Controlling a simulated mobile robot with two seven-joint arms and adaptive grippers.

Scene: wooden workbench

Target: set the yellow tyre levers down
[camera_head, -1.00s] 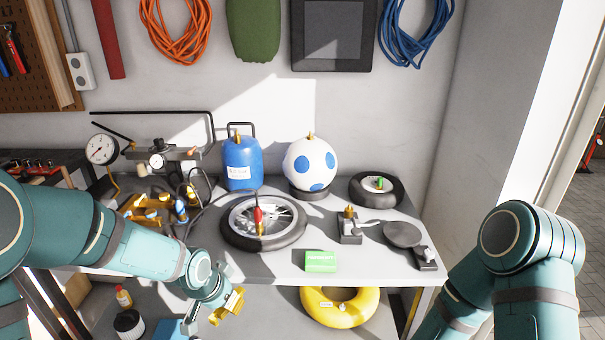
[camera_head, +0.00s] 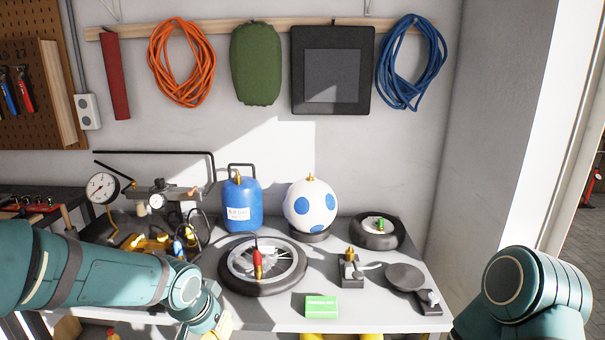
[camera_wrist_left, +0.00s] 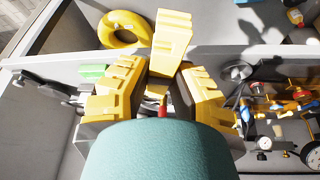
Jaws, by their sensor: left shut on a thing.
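My left gripper (camera_wrist_left: 162,92) is shut on the yellow tyre levers (camera_wrist_left: 172,38), a blocky yellow piece standing out between its yellow-padded fingers in the left wrist view. In the head view this gripper is at the bottom edge, in front of the workbench (camera_head: 262,318). Only a sliver of yellow shows there, so I cannot tell gripper from levers. The levers do not appear to touch the bench, though their far end is hard to judge. My right gripper is out of view; only part of that arm shows at the right.
A spoked wheel (camera_head: 230,280), green box (camera_head: 321,307), blue canister (camera_head: 242,206), white ball with blue spots (camera_head: 310,203) and small tyre (camera_head: 396,236) occupy the bench. A pump with a gauge (camera_head: 102,187) is at left. Grey top is bare around the green box.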

